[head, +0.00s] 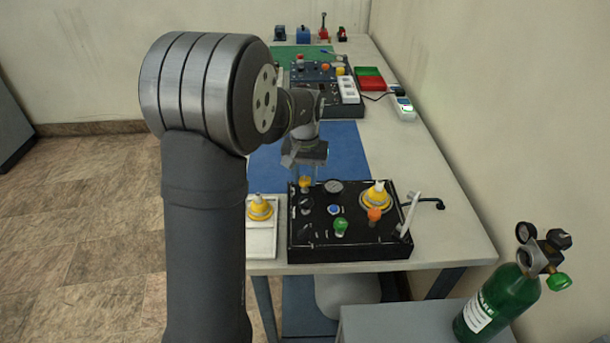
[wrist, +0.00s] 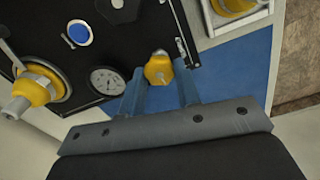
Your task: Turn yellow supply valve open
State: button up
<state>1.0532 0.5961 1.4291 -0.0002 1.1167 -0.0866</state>
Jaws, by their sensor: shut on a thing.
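The black oxygen trainer panel (head: 310,246) lies on the table. Its yellow supply valve knob (head: 305,184) is at the back left of the panel, and it also shows in the wrist view (wrist: 158,68). My gripper (head: 305,172) reaches down to this knob from behind. In the wrist view my two blue-grey fingers (wrist: 159,76) stand on either side of the knob and are shut on it. The round gauge (head: 333,187) is beside the knob. The exact angle of the valve is hard to read.
Green (head: 341,226) and orange (head: 375,214) knobs and a yellow-topped fitting (head: 376,195) stand on the panel. A white tray (head: 261,243) with a yellow mask piece lies left. A blue mat (head: 340,150) is behind. A green cylinder (head: 497,302) stands front right.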

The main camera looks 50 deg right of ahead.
aim_at(305, 179)
jog(key=n, duration=0.4)
jog(key=shift+n, duration=0.4)
dwell(0.4)
jog(key=o, duration=1)
notch_tip(305, 179, up, 18)
jog(key=shift+f, duration=0.25)
notch_tip(305, 179, down, 18)
jog(key=shift+r, duration=0.2)
dwell(0.5)
jog(key=shift+r, duration=0.1)
